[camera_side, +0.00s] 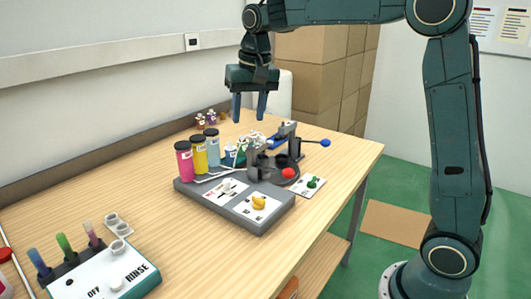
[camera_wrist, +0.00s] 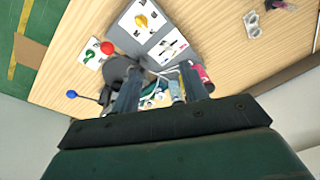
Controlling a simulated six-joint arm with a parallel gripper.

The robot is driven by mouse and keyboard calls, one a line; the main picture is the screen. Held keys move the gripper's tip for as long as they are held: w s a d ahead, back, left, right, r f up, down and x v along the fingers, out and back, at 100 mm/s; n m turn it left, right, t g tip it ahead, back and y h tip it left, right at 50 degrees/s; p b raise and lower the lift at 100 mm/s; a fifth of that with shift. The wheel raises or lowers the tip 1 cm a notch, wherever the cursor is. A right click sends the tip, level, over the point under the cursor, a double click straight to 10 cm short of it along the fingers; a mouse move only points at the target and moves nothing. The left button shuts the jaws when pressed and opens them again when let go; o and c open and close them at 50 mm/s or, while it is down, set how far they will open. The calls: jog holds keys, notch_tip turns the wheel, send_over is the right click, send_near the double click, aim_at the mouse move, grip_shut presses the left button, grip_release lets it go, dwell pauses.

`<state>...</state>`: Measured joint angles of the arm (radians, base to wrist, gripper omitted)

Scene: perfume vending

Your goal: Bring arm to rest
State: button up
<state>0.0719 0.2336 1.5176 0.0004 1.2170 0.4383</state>
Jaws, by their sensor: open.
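My gripper (camera_side: 250,108) hangs above the back part of the wooden table, its two fingers pointing down and apart. Nothing is between the fingers in the side view, and they are clear of the bottles and the machine below. In the wrist view my gripper (camera_wrist: 158,80) shows two spread fingers over the dispensing machine. My arm arches over from its base on the floor at the right.
Under my gripper are pink (camera_side: 184,162), yellow (camera_side: 199,153) and grey-blue (camera_side: 212,147) bottles, a grey panel (camera_side: 262,223) and a dark machine (camera_side: 287,160) with a red ball (camera_side: 289,173). A rinse box (camera_side: 108,275) stands front left. Cardboard boxes (camera_side: 310,75) stand behind.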

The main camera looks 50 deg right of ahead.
jog(key=s+a+r+n+t, duration=0.2)
jog(key=s+n, duration=0.1)
jog(key=s, duration=1.3)
jog(key=s+f+n, duration=0.1)
jog(key=s+f, duration=0.2)
jog(key=s, duration=0.3)
jog(key=s+a+f+n+t, duration=0.1)
jog(key=s+f, duration=0.2)
jog(key=s, duration=0.3)
jog(key=shift+a+n+t, duration=0.15)
jog(key=shift+n+t, duration=0.15)
jog(key=shift+n, duration=0.1)
